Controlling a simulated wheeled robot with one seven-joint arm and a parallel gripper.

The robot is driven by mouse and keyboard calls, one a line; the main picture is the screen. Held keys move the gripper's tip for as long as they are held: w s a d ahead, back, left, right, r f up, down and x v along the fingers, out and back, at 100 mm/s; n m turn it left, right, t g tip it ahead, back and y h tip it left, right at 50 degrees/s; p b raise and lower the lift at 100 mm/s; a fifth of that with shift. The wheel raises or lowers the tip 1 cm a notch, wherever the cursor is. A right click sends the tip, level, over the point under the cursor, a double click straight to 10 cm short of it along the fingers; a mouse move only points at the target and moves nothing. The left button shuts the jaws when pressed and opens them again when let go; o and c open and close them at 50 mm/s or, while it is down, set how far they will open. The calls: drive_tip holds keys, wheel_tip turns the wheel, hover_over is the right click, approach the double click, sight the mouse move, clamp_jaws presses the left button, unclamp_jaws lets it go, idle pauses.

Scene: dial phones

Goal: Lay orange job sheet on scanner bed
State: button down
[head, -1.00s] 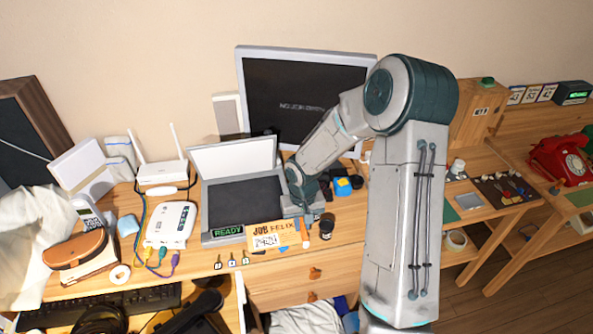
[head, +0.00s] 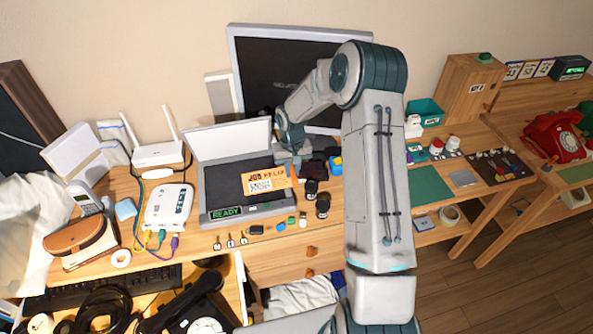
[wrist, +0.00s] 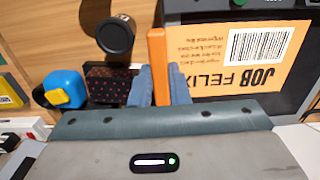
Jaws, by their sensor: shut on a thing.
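The orange job sheet (head: 265,181) with printed words and a barcode is over the dark bed of the scanner (head: 218,184). The scanner's lid (head: 230,140) is up, and its front reads READY in green. My gripper (head: 296,166) is at the sheet's right end. In the wrist view my gripper (wrist: 160,88) is shut on an orange upright tab (wrist: 157,60) beside the sheet's printed face (wrist: 245,62). I cannot tell whether the sheet touches the bed or hangs just above it.
Dark round pots (head: 322,205) and a blue-and-yellow item (head: 336,164) stand right of the scanner. A white router (head: 168,206) is on its left. Small tags (head: 231,241) lie in front. A monitor (head: 300,75) stands behind.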

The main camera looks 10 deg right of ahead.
drive_tip(key=w+f, duration=0.1)
drive_tip(key=w+a+f+b, duration=0.1)
drive_tip(key=w, duration=0.1)
drive_tip(key=shift+w+a+f, duration=0.1)
drive_tip(key=shift+f, duration=0.3)
drive_tip(key=shift+f+b, duration=1.05)
drive_tip(key=shift+f, duration=0.25)
drive_tip(key=c, duration=1.3)
unclamp_jaws()
drive_tip(key=shift+d+r, duration=0.1)
drive_tip(key=shift+d, duration=0.1)
